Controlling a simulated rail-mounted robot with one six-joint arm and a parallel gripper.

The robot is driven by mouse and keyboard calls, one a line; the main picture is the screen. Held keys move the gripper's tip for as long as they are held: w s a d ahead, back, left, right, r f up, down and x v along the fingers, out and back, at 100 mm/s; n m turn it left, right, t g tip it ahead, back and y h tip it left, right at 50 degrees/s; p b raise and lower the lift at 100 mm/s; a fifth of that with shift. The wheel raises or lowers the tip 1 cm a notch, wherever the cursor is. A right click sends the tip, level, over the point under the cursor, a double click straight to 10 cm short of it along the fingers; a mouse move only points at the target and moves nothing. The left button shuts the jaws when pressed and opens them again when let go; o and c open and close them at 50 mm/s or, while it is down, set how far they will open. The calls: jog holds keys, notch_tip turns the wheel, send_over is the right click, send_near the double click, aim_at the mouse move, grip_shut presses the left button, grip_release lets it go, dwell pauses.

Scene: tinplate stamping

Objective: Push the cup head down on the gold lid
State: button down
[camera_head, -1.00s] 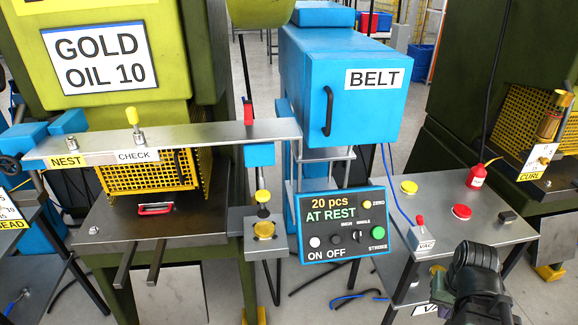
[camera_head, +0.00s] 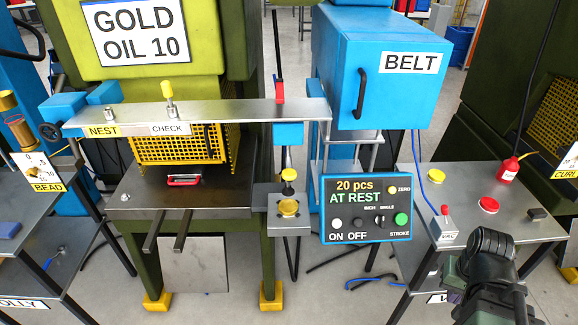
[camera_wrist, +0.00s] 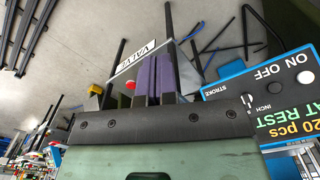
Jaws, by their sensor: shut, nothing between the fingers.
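The gold lid (camera_head: 288,208) lies flat on a small grey block stand in the middle of the head view. The cup head, a yellow knob on a dark stem (camera_head: 289,175), stands upright just above it, below the blue block of the long bar. Whether it touches the lid is too small to tell. In the wrist view my gripper (camera_wrist: 159,78) is shut and empty, its purple pads together. My arm shows at the lower right of the head view, to the right of the stand and apart from it. Neither lid nor cup head is clear in the wrist view.
A control panel (camera_head: 366,209) reading "AT REST" stands just right of the lid's stand; part of it shows in the wrist view (camera_wrist: 277,98). A side table (camera_head: 469,209) carries a VAC box (camera_head: 445,229) and a red bottle (camera_head: 508,170). A metal bar (camera_head: 230,112) spans above.

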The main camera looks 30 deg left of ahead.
jog(key=w+a+r+n+p, duration=0.1)
jog(key=a+r+n+p, duration=0.1)
jog(key=a+r+p, duration=0.55)
jog(key=w+a+r+n+p, duration=0.15)
jog(key=a+r, duration=0.25)
jog(key=a, duration=0.7)
jog(key=n+t+y+p, duration=0.2)
jog(key=t+y+p, duration=0.15)
jog(key=p, duration=0.45)
send_near(289, 173)
jog(key=shift+s+a+t+h, duration=0.35)
jog(key=shift+s+t, duration=0.05)
jog(key=shift+t, duration=0.05)
jog(key=shift+f, duration=0.1)
jog(key=b+x, duration=0.6)
jog(key=x, duration=0.1)
jog(key=shift+f, duration=0.1)
